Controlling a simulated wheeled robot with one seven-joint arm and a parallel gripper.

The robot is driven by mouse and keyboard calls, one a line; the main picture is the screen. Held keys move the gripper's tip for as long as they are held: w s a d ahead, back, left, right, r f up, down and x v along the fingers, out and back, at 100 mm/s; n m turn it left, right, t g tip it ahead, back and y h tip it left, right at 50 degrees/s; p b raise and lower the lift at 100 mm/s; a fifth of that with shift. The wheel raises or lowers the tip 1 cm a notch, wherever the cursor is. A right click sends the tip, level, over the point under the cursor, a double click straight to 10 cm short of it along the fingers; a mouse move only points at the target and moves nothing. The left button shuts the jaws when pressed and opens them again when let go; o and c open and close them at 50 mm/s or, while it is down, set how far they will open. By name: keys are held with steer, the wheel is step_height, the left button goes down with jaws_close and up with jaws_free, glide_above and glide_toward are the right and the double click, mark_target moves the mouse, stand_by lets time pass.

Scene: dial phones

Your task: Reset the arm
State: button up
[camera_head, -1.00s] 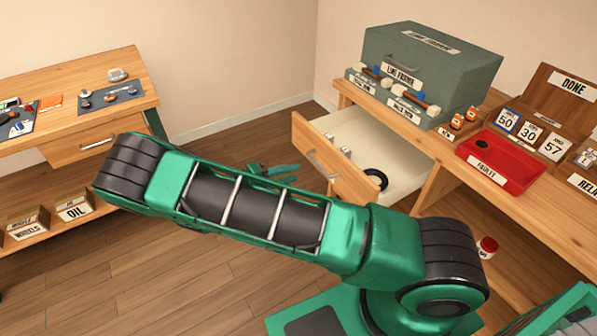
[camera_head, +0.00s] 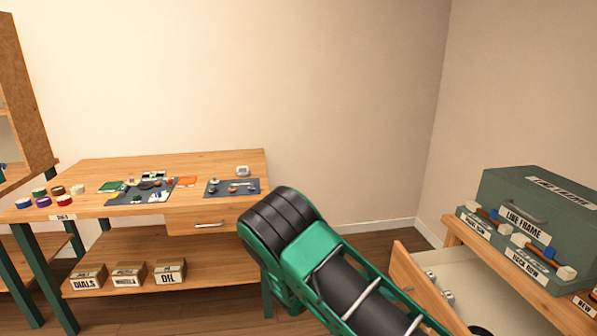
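My green and black arm (camera_head: 345,280) reaches up from the bottom right of the head view, with its black elbow joint in front of the right end of the left workbench. My gripper is not in view now; the forearm beyond the elbow is mostly hidden or out of frame.
A wooden workbench (camera_head: 120,172) stands at the left with dark mats (camera_head: 233,194), small parts and a closed drawer (camera_head: 208,223). At the right, an open drawer (camera_head: 405,275) juts out below a green LINE FRAME box (camera_head: 530,215). Bare wall lies between them.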

steer(key=s+d+r+m+g+y, duration=0.3)
steer(key=s+d+r+m+y, duration=0.2)
steer(key=s+d+r+y, duration=0.65)
steer(key=s+r+t+y, duration=0.1)
steer(key=s+r, duration=0.4)
steer(key=s, duration=0.5)
steer(key=s+r+m+t+y, duration=0.1)
steer(key=s+r+t, duration=0.1)
steer(key=s+r, duration=0.4)
steer(key=s, duration=0.4)
steer(key=shift+s+d+r+m, duration=0.25)
steer(key=shift+s+d+m, duration=0.05)
steer(key=shift+s, duration=0.1)
steer(key=shift+w+y, duration=0.15)
steer(key=shift+y, duration=0.1)
steer(key=shift+w+f, duration=0.25)
steer(key=shift+w, duration=0.25)
steer(key=shift+o, duration=0.3)
